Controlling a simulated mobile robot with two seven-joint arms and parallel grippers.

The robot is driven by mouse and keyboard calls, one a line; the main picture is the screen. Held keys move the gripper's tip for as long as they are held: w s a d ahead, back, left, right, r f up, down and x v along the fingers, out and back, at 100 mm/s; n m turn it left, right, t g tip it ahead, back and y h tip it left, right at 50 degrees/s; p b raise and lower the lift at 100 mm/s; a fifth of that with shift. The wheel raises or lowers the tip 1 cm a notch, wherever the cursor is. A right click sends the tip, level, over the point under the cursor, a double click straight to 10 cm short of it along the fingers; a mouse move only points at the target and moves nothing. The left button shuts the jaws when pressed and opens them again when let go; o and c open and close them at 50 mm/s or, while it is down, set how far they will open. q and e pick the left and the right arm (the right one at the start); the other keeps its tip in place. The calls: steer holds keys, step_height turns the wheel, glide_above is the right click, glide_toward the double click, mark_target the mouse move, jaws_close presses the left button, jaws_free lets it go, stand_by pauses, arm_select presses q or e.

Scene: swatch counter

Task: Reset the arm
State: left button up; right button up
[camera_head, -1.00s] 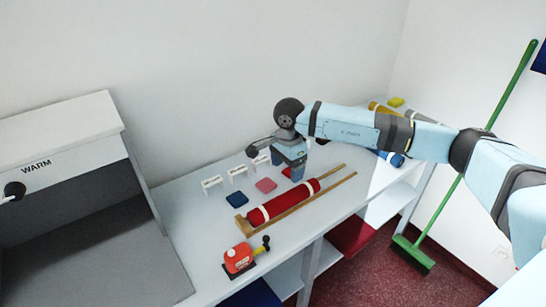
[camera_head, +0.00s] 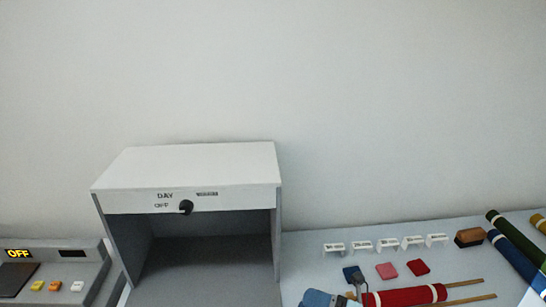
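Part of what looks like my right gripper (camera_head: 340,294) shows at the bottom edge, light blue with a dark grey piece, over the counter's front-left of the red roll (camera_head: 404,297). Its fingers are cut off or hidden, so I cannot tell if it is open or shut, or whether it touches the roll. My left gripper is not in view.
A light booth (camera_head: 190,168) with a black knob (camera_head: 186,207) stands left of the swatches. A control panel (camera_head: 92,271) reading OFF is far left. Blue (camera_head: 353,274), pink (camera_head: 387,270) and red (camera_head: 419,267) swatches lie before several white labelled holders. A brown block (camera_head: 470,237) and rolls (camera_head: 515,252) lie right.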

steer(key=s+d+f+m+t+h+p, duration=0.1)
steer(key=s+d+f+m+t+h, duration=0.2)
steer(key=m+h, duration=0.4)
steer(key=s+d+f+m+t+h+p, duration=0.2)
steer(key=s+d+f+m+t+h, duration=0.2)
steer(key=m, duration=1.6)
step_height(320, 180, down, 4)
steer(key=s+d+h, duration=0.1)
steer(key=d+h, duration=0.1)
steer(key=shift+d+r+h, duration=0.2)
steer(key=shift+h, duration=0.2)
steer(key=s+f+m+g, duration=0.1)
steer(key=s, duration=0.1)
steer(key=s+d+f+m+g+h, duration=0.1)
steer(key=s+f+m, duration=0.1)
steer(key=s+d+f+m+g+p, duration=0.1)
steer(key=s+f, duration=0.1)
steer(key=shift+s+d+m+h, duration=0.15)
steer(key=shift+s+m+h, duration=0.15)
steer(key=shift+s+m, duration=0.1)
steer(key=shift+c, duration=1.1)
steer(key=shift+s+d+f, duration=0.1)
steer(key=shift+s+f, duration=0.05)
steer(key=shift+s, duration=0.15)
steer(key=c, duration=0.4)
steer(key=shift+f, duration=0.1)
jaws_close()
steer(key=shift+d, duration=0.1)
